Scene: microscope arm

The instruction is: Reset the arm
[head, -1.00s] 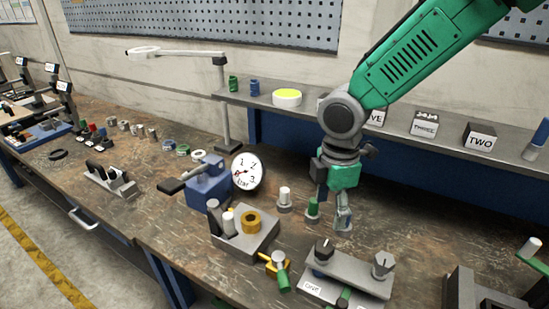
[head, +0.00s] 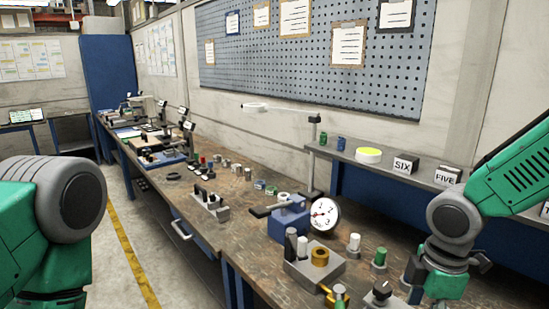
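A jointed lamp-like arm with a pale ring head (head: 254,107) reaches left from a grey post (head: 313,150) at the back of the bench. Microscope-like devices (head: 148,108) stand far along the bench at left; I cannot tell which of these is the task's arm. My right gripper (head: 413,277) hangs over the bench at the lower right, beside a green-topped peg, well away from the post. Its fingers are partly hidden, so its opening is unclear. My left arm fills the lower left; its gripper is out of frame.
A blue block with a round gauge (head: 325,214) stands mid-bench. A grey holder with cylinders and a yellow ring (head: 319,256) sits in front of it. A shelf with numbered blocks (head: 405,165) runs behind. Open floor with a yellow line (head: 133,250) lies at left.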

